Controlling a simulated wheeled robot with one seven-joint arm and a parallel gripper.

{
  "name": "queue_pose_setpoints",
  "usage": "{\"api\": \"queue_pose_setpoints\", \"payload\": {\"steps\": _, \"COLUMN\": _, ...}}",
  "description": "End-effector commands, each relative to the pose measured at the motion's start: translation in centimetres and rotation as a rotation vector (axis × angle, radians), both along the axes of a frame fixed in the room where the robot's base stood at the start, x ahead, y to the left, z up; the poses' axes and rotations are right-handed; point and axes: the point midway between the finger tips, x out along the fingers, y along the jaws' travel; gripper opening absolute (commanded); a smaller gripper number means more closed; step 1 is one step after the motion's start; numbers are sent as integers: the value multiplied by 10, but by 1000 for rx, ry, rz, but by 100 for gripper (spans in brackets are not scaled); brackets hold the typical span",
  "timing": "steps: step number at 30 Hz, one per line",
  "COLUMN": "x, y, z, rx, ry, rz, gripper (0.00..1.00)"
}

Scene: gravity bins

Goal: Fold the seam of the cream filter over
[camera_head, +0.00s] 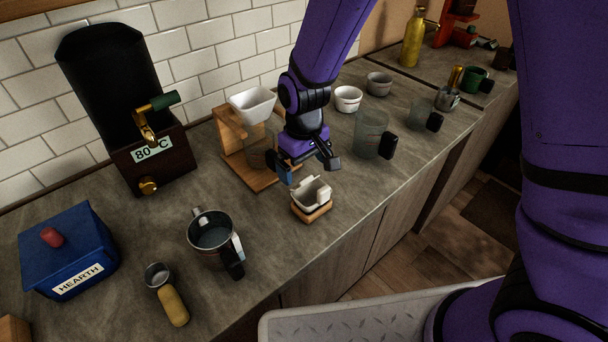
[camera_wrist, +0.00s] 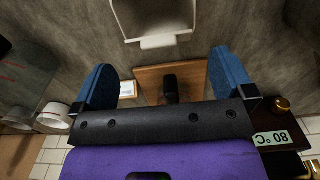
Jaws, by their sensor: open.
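The cream filter (camera_head: 311,187) stands open side up on a small wooden base (camera_head: 313,213) near the counter's front edge. A pale flap, which looks like its seam, stands up on one side. In the wrist view the filter (camera_wrist: 119,22) is at the top, cut off by the frame, with the flap (camera_wrist: 158,42) along its lower edge. My gripper (camera_head: 308,169) is open and empty, just above and behind the filter. In the wrist view its blue fingers (camera_wrist: 164,78) are wide apart and clear of the filter.
A wooden stand (camera_head: 262,179) with a white dripper (camera_head: 252,103) is close behind my gripper. A glass jug (camera_head: 371,133) stands to the right, a metal pitcher (camera_head: 213,240) to the left. A dispenser (camera_head: 150,160) and blue box (camera_head: 68,255) are farther left.

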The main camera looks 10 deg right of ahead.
Motion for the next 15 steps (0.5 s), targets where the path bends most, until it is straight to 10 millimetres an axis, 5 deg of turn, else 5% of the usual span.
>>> {"api": "queue_pose_setpoints", "payload": {"steps": 6, "x": -1, "y": 0, "z": -28, "rx": -2, "ry": 2, "rz": 0, "gripper": 100}}
{"api": "queue_pose_setpoints", "payload": {"steps": 15, "x": 0, "y": 0, "z": -39, "rx": 0, "ry": 0, "rz": -1, "gripper": 100}}
